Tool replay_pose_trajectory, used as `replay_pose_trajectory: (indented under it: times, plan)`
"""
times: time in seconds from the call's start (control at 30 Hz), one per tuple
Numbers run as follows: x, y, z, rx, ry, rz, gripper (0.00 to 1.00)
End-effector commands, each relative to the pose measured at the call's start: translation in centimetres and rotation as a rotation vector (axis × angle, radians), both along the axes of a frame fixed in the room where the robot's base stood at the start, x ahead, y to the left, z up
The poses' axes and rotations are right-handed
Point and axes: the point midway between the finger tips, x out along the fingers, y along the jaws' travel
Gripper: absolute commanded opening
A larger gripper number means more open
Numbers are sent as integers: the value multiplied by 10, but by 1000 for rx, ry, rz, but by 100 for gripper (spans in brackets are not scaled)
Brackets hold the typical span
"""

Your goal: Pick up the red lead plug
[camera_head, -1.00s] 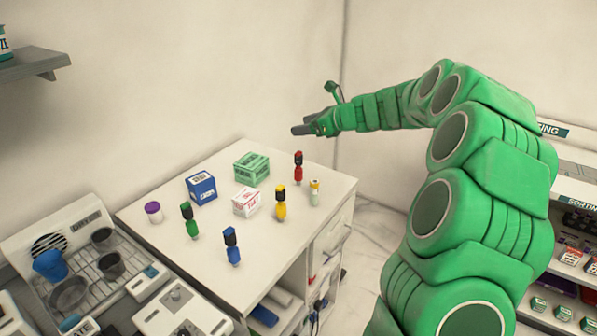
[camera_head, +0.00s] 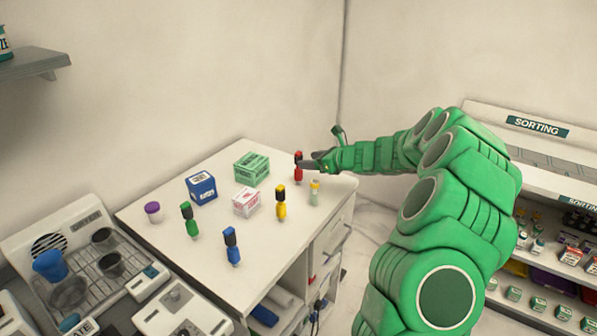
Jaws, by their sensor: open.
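The gripper is open. In this view the fingers overlap the plug's right side, and I cannot tell whether they touch it or straddle it. A yellow plug (camera_head: 281,204), a blue plug (camera_head: 233,248) and a green plug (camera_head: 189,221) also stand upright on the table.
Green (camera_head: 251,168), blue (camera_head: 201,188) and white-red (camera_head: 245,203) boxes and a purple-capped jar (camera_head: 153,212) stand further left. Sorting shelves (camera_head: 540,220) are at right.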

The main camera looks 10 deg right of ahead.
Motion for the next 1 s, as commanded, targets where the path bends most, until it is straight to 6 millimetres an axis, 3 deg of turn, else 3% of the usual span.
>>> replay_pose_trajectory:
  times: [0.7, 1.0]
  plan:
    - [45, 48, -27, -2, 1, 1, 62]
    - [49, 51, -29, -1, 1, 0, 62]
